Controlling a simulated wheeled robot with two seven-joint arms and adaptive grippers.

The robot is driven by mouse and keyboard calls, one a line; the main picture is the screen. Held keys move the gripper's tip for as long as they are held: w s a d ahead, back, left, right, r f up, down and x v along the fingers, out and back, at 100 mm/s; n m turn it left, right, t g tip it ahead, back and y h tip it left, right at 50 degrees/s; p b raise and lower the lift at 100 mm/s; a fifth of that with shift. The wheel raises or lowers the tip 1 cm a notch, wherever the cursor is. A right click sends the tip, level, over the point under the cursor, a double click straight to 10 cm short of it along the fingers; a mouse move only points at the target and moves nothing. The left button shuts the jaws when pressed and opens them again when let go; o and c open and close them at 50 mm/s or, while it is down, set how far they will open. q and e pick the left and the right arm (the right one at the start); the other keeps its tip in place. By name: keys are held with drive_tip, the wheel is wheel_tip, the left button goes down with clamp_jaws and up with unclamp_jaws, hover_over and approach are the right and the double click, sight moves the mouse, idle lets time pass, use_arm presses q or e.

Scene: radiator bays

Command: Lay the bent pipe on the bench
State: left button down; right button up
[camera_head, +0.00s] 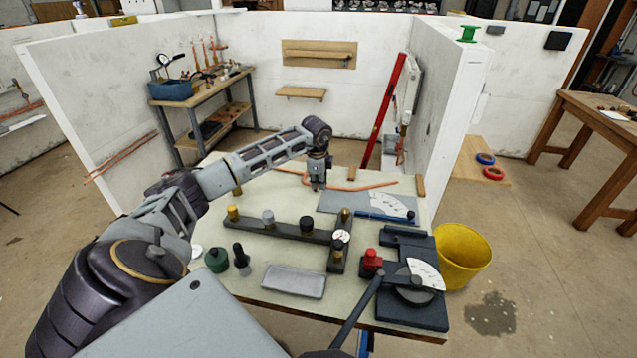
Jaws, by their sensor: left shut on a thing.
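The bent pipe (362,187) is a thin copper tube over the far part of the bench (262,253). My left gripper (317,187) points down and is shut on the pipe, hiding its middle. One length shows to the left of the fingers and a longer one reaches right. I cannot tell whether the pipe touches the bench top or hangs just above it. My right gripper is out of view.
A dark bar jig (288,229) with knobs, a grey tray (293,281), and a pipe bender (412,297) with a long lever crowd the near bench. A marked plate (340,203) lies beneath the pipe. A yellow bucket (462,256) stands right. White partitions enclose the back.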

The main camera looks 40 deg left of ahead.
use_arm(q)
drive_tip(key=shift+f, duration=0.15)
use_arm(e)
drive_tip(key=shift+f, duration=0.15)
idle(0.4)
use_arm(q)
drive_tip(key=shift+f+b, duration=0.8)
drive_tip(key=shift+f, duration=0.5)
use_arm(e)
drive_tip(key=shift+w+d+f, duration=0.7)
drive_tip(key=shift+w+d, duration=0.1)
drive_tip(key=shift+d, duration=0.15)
use_arm(q)
drive_tip(key=shift+f+b, duration=0.1)
drive_tip(key=shift+b, duration=0.25)
drive_tip(key=shift+t, duration=0.3)
drive_tip(key=shift+s+a, duration=0.1)
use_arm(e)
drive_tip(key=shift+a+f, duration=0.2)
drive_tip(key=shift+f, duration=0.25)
